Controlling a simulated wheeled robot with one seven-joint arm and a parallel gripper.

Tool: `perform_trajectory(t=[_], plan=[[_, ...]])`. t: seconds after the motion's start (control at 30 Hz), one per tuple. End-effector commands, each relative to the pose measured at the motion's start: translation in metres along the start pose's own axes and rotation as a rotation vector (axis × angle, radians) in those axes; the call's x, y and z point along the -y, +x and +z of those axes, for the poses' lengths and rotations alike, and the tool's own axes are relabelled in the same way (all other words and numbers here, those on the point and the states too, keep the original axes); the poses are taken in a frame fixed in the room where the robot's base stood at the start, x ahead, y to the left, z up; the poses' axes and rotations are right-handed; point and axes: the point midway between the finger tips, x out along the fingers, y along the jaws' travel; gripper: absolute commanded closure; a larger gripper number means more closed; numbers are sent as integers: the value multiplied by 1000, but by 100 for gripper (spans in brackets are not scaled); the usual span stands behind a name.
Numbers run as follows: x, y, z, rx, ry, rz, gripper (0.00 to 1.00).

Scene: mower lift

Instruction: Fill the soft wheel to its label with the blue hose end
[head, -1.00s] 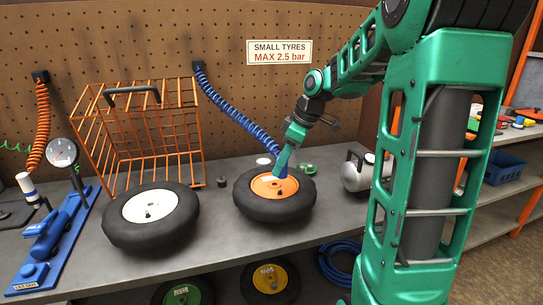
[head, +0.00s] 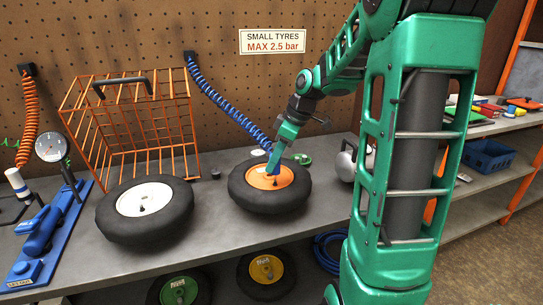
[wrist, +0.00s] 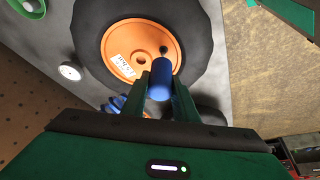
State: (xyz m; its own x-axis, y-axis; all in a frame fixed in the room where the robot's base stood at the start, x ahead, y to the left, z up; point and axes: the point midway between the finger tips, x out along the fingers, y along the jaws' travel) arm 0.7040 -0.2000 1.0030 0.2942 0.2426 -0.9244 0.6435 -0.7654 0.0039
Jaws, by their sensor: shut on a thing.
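My gripper (wrist: 160,88) is shut on the blue hose end (wrist: 160,80), which sits between the fingers. It is over the orange-hubbed wheel (head: 251,197), which lies flat on the bench. The hose end points at the small dark valve (wrist: 163,50) on the orange hub (wrist: 118,40); I cannot tell whether they touch. A white label (wrist: 122,60) is on that hub, its text too small to read. The blue coiled hose (head: 225,103) runs from the pegboard down behind the gripper. A white-hubbed wheel (head: 125,230) lies flat to the left.
An orange wire cage (head: 150,110) stands behind the white-hubbed wheel. A round gauge (head: 49,148) and a blue tool (head: 40,235) are at the left. A sign (head: 272,41) reads "SMALL TYRES MAX 2.5 bar". A metal canister (head: 345,165) stands right of the orange-hubbed wheel. More wheels (head: 266,272) lie below.

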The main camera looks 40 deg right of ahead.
Motion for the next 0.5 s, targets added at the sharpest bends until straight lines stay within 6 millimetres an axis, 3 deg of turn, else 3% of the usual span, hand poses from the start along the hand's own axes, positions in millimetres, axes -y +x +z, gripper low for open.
perform_trajectory(t=[0.2, 0.5], plan=[[0, 19, 7, -1, 0, -1, 100], [0, 30, 12, 0, -1, 1, 100]])
